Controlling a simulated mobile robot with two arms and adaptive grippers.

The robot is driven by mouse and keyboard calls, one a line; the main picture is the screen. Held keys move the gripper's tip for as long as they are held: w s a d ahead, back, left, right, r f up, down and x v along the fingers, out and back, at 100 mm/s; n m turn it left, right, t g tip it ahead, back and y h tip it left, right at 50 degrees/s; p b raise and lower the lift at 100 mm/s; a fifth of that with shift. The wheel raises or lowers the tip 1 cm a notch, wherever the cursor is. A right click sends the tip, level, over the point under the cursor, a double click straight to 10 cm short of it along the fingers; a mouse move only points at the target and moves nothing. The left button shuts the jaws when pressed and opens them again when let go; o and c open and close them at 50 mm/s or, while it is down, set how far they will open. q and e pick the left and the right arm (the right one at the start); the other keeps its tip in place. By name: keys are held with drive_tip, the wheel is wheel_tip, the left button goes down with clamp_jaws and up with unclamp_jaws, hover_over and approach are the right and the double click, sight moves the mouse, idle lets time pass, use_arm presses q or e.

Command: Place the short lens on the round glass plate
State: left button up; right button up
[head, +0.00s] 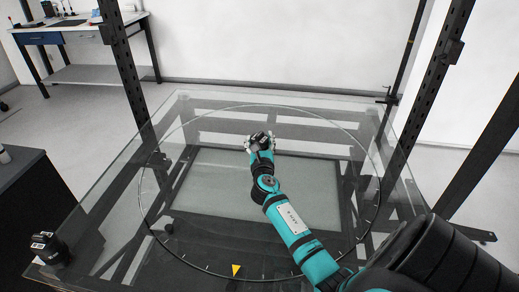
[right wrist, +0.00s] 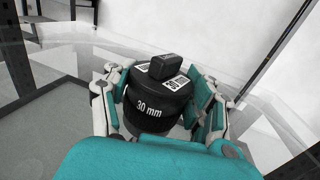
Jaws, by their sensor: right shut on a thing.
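My right gripper (head: 260,143) is shut on a black cylindrical lens (head: 263,136) over the back middle of the round glass plate (head: 200,225). In the right wrist view the lens (right wrist: 158,110) is marked "30 mm" and has a small black block and white code labels on top. It looks roughly upright between the fingers of the gripper (right wrist: 160,105). Its underside is hidden, so I cannot tell whether it touches the plate. The plate is clear, with a thin dark ring and tick marks at its edge. My left gripper is not in view.
Another black lens-like object (head: 48,248) stands at the front left corner of the square glass table. A yellow triangle (head: 236,270) marks the front of the ring. Dark upright posts (head: 125,70) rise around the table. The rest of the plate is clear.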

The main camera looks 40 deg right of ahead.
drive_tip(key=shift+w+f+b, duration=0.1)
drive_tip(key=shift+f+b, duration=0.75)
drive_tip(key=shift+f, duration=0.85)
drive_tip(key=shift+f, duration=0.1)
drive_tip(key=o, duration=1.5)
drive_tip(key=shift+f, duration=0.1)
drive_tip(key=shift+r, duration=0.2)
drive_tip(key=shift+s+a, duration=0.2)
drive_tip(key=shift+s, duration=0.1)
drive_tip(key=p+v, duration=0.2)
drive_tip(key=v, duration=0.9)
drive_tip(key=shift+s+a, duration=0.1)
drive_tip(key=shift+s, duration=0.15)
